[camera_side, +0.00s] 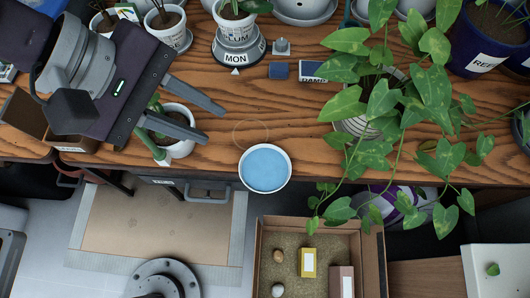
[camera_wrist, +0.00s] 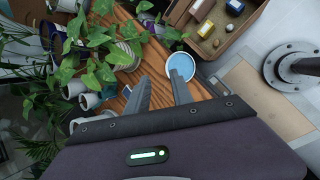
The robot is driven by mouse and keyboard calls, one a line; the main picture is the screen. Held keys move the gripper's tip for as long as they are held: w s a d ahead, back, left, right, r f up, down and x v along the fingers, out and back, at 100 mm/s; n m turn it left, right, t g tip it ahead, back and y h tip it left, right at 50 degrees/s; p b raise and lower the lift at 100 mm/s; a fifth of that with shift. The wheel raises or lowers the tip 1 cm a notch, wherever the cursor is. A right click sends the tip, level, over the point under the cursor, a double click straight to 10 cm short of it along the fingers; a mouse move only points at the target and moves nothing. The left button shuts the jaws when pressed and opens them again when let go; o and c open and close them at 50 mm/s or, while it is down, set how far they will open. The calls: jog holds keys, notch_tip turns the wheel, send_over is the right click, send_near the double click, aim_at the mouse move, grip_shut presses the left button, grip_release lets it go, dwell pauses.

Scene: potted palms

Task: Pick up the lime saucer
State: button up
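I see no lime-coloured saucer in either view. A round shallow dish (camera_side: 265,168) with a white rim and light blue inside sits at the front edge of the wooden table, partly over the edge. It also shows in the wrist view (camera_wrist: 181,66), just beyond my fingertips. My gripper (camera_side: 214,125) is open and empty, up and left of the dish in the side view. Its two fingers are apart and point towards the dish side in the wrist view (camera_wrist: 160,76). It does not touch the dish.
A trailing plant in a striped pot (camera_side: 360,122) spreads leaves right of the dish. A white pot (camera_side: 179,133) stands by my fingers. A sand-filled box (camera_side: 262,240) lies below the table edge. A MON-labelled pot stand (camera_side: 238,50) stands behind. Bare wood (camera_side: 225,155) lies left of the dish.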

send_near(265, 169)
jog(key=s+a+r, duration=0.2)
jog(key=s+a, duration=0.1)
jog(key=s, duration=0.2)
jog(key=x, duration=0.8)
jog(key=shift+a+f, duration=0.2)
jog(key=shift+f, duration=0.25)
grip_shut()
